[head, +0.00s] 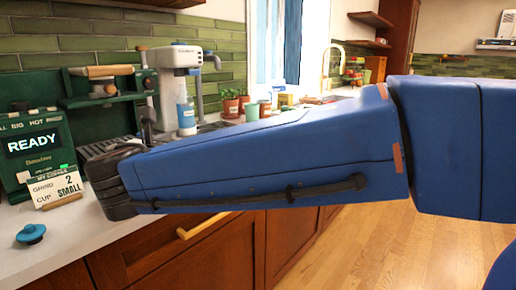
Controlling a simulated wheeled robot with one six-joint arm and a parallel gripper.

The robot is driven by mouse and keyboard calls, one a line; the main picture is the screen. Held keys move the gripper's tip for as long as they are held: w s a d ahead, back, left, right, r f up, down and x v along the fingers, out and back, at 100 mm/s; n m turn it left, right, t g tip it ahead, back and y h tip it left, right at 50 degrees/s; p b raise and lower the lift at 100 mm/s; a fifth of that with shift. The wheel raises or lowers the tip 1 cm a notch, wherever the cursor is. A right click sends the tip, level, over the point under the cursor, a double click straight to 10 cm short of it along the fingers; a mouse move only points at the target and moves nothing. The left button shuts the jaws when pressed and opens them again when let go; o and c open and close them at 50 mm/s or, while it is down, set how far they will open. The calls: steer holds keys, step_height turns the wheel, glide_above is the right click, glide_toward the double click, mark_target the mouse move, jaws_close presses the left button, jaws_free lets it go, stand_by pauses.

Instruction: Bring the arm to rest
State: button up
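My blue arm (260,160) stretches across the head view from the right edge to the left. It ends in a dark ribbed wrist part (110,185) in front of the counter. I cannot make out my gripper's fingers, which seem hidden behind the wrist. Whether the gripper holds anything does not show.
A white counter (75,240) runs along the left, above wooden cabinets (170,255). On it are a green machine with a READY display (35,145), a blue-green lidded knob (31,234), a white coffee machine (172,58) and potted plants (231,104). Wooden floor (390,245) is clear at right.

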steer(key=s+d+f+m+g+h, duration=0.15)
steer(key=d+f+m+g, duration=0.4)
steer(key=d, duration=1.15)
steer(key=d+f+m+g+h, duration=0.3)
steer(key=d+f+m, duration=0.5)
steer(key=d, duration=1)
steer(key=s+d+f+m+g+y, duration=0.1)
steer(key=s+d+f+m, duration=0.3)
steer(key=s+m, duration=0.2)
steer(key=s+d+f+m+g+y, duration=0.1)
steer(key=s+d+f+m+y, duration=0.1)
steer(key=s+f+m, duration=0.3)
steer(key=s+d+f+m+g+y, duration=0.1)
steer(key=s+d+f+m+y, duration=0.1)
steer(key=s+d+f+m, duration=0.3)
steer(key=s+m, duration=0.4)
steer(key=shift+d, duration=0.3)
steer(key=shift+m, duration=0.25)
